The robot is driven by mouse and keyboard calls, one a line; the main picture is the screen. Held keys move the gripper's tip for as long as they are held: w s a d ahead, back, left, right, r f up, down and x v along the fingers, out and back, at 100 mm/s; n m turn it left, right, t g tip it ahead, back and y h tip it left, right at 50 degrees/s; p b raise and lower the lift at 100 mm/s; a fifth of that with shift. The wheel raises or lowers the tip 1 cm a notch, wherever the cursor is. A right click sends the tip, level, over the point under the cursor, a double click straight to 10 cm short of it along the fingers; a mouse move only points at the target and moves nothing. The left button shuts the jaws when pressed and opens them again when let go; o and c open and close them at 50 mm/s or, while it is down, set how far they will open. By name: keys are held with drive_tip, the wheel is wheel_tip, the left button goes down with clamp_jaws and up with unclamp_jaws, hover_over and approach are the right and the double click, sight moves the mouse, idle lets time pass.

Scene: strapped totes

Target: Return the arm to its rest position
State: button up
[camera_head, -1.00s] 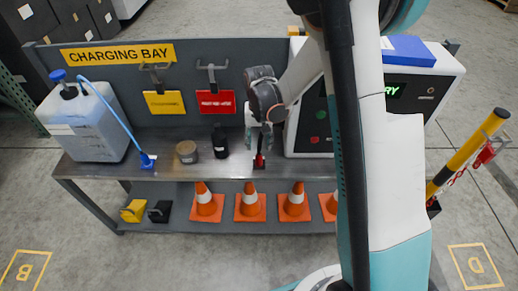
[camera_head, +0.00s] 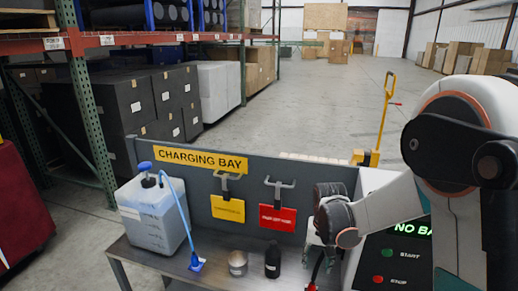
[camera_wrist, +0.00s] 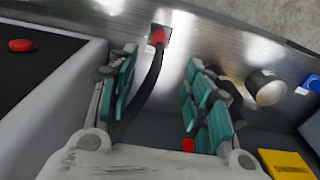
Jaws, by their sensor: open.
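My arm enters at the right of the head view and reaches over the charging bench. My gripper (camera_head: 317,258) hangs low in front of the charger and is partly cut off from clear view. In the wrist view my gripper (camera_wrist: 162,75) has its two teal-padded fingers apart. A black cable (camera_wrist: 150,80) with a red plug end (camera_wrist: 158,36) shows between and beyond the fingers. The plug end is at the bench top. I cannot tell whether the cable touches a finger, but nothing is gripped.
The charger (camera_head: 383,245) with a green "NO BA…" display stands right of the gripper. A yellow tag (camera_head: 228,208) and a red tag (camera_head: 278,218) are on the back panel. A jug (camera_head: 152,215), a tin (camera_head: 238,263) and a black bottle (camera_head: 272,260) stand on the bench (camera_head: 150,262).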

drive_tip(key=s+r+n+t, duration=0.15)
drive_tip(key=s+r, duration=0.35)
drive_tip(key=r, duration=0.5)
drive_tip(key=s+r+n+t, duration=0.1)
drive_tip(key=s+r, duration=0.3)
drive_tip(key=s, duration=0.4)
drive_tip(key=s+r+n+t, duration=0.1)
drive_tip(key=s+r+t, duration=0.3)
drive_tip(key=s, duration=0.5)
drive_tip(key=shift+r, duration=0.4)
